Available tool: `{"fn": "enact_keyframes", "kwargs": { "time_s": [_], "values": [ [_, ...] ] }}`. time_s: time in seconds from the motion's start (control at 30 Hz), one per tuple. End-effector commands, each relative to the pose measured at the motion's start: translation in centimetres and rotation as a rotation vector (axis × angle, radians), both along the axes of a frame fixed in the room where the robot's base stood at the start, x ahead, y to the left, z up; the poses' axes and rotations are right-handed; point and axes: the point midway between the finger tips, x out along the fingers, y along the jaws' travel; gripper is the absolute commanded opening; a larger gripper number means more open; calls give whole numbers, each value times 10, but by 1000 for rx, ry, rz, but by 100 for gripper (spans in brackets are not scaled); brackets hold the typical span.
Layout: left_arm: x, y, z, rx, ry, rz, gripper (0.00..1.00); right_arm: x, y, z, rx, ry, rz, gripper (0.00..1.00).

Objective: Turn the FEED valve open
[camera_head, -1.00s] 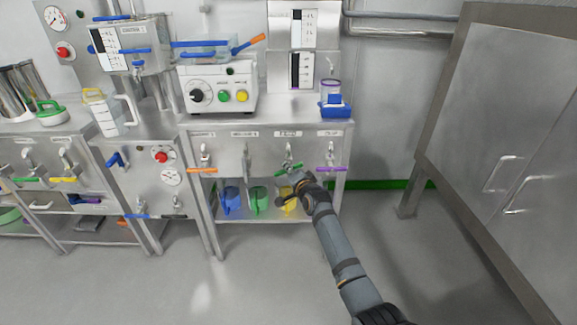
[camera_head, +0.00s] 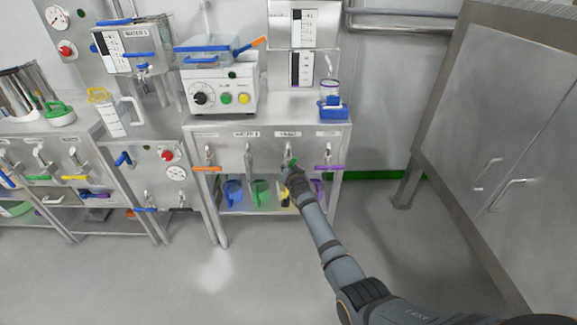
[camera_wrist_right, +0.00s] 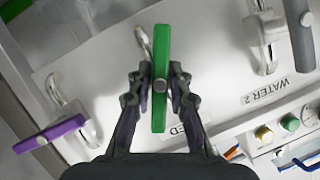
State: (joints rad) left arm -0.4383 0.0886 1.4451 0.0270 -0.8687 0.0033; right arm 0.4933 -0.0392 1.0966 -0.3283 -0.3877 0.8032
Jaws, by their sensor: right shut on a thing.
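The FEED valve's green handle (camera_head: 294,162) is on the front panel of the steel bench, below its label (camera_head: 287,134). My right gripper (camera_head: 292,174) is at it and hides part of it. In the right wrist view the green handle (camera_wrist_right: 161,50) stands upright in the picture, roughly in line with its spout (camera_wrist_right: 143,40). My right gripper (camera_wrist_right: 158,86) is shut on it, one finger on each side. The label behind is partly covered, with only its last letters showing. My left gripper is not in view.
An orange handle (camera_head: 207,168) and a grey handle (camera_head: 248,158) are left of the FEED valve; a purple handle (camera_head: 329,168) is close on its right. Coloured jugs (camera_head: 233,191) stand on the shelf below. A steel cabinet (camera_head: 500,120) stands at right. The floor between is clear.

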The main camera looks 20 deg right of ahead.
Motion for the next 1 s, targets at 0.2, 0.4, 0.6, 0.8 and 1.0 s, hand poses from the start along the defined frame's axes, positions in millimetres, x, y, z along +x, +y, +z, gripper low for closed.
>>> {"fn": "enact_keyframes", "kwargs": {
  "time_s": [0.2, 0.4, 0.6, 0.8, 1.0],
  "values": [
    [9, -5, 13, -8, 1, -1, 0, 0, 1, -3, -178, 52, 0, 0],
    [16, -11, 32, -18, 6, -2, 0, 0, 1, -3, -309, 90, 0, 0],
    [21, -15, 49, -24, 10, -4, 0, 0, 1, -2, -397, 116, 1, 0],
    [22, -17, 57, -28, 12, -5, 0, 0, 0, -2, -441, 129, 0, 0],
    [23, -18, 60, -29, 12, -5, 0, 0, 0, -1, -456, 132, 0, 0]
  ]
}}
